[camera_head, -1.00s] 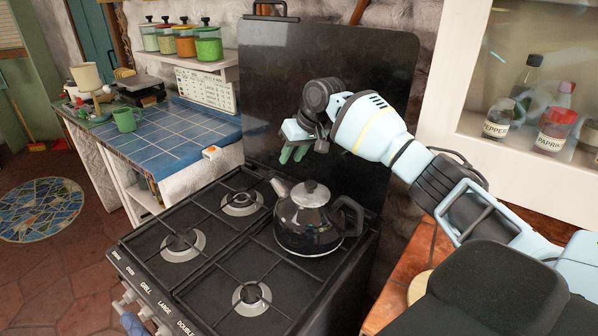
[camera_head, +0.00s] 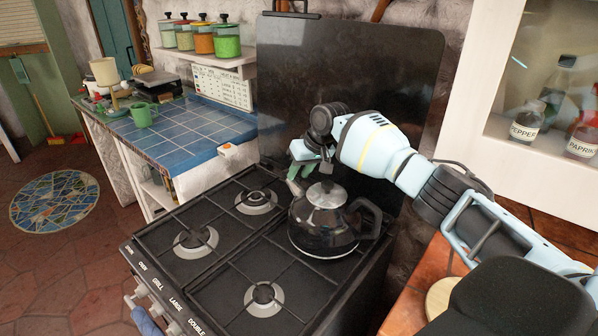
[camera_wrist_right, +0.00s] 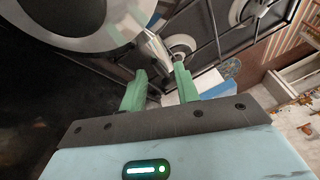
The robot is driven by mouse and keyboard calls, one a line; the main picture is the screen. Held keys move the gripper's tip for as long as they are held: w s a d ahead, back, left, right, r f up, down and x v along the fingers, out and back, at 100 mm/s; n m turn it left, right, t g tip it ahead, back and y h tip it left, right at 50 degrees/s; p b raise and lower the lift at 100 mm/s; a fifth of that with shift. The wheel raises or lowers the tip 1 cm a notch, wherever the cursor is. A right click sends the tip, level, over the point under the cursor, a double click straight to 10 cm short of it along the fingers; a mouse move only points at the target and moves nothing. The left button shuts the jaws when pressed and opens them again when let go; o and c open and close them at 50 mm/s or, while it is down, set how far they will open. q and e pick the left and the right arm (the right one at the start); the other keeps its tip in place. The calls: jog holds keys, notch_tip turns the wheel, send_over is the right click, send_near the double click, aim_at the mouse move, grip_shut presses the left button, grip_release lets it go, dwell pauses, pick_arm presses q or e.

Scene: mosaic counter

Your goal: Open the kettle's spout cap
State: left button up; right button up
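The black kettle (camera_head: 325,228) stands on the back right burner of the stove, with a silver lid and a dark handle on its right. Its silver spout (camera_head: 293,187) points left; in the right wrist view the spout (camera_wrist_right: 154,44) reaches down toward the gap between the fingertips. My right gripper (camera_head: 303,170) is just above and behind the spout. In the right wrist view its green fingers (camera_wrist_right: 158,74) are apart with nothing gripped between them. I cannot tell whether they touch the spout, and the spout cap is not clear. My left gripper is not in view.
The black stove (camera_head: 225,268) has free burners left and in front of the kettle. A dark splash panel (camera_head: 370,75) stands close behind my right arm. A blue-tiled counter (camera_head: 185,135) lies left; a white cabinet (camera_head: 480,130) is at the right.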

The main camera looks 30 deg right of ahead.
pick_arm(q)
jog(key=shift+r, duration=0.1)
pick_arm(e)
grip_shut()
jog(key=shift+s+f+t+p, duration=0.1)
jog(key=shift+s+t+p, duration=0.1)
jog(key=shift+t+p, duration=0.45)
jog(key=shift+s+f+t+y, duration=0.1)
jog(key=shift+f+t+y, duration=0.2)
jog(key=shift+t, duration=0.25)
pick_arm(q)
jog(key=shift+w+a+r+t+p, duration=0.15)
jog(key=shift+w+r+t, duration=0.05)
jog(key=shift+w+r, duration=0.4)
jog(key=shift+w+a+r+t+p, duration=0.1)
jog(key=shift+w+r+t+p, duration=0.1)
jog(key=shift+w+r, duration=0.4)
pick_arm(e)
jog(key=shift+s+f+t+y, duration=0.1)
jog(key=shift+f+t+y, duration=0.25)
jog(key=shift+t, duration=0.55)
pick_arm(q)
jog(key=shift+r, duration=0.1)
pick_arm(e)
grip_release()
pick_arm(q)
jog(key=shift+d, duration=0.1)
pick_arm(e)
jog(key=shift+d+r, duration=0.1)
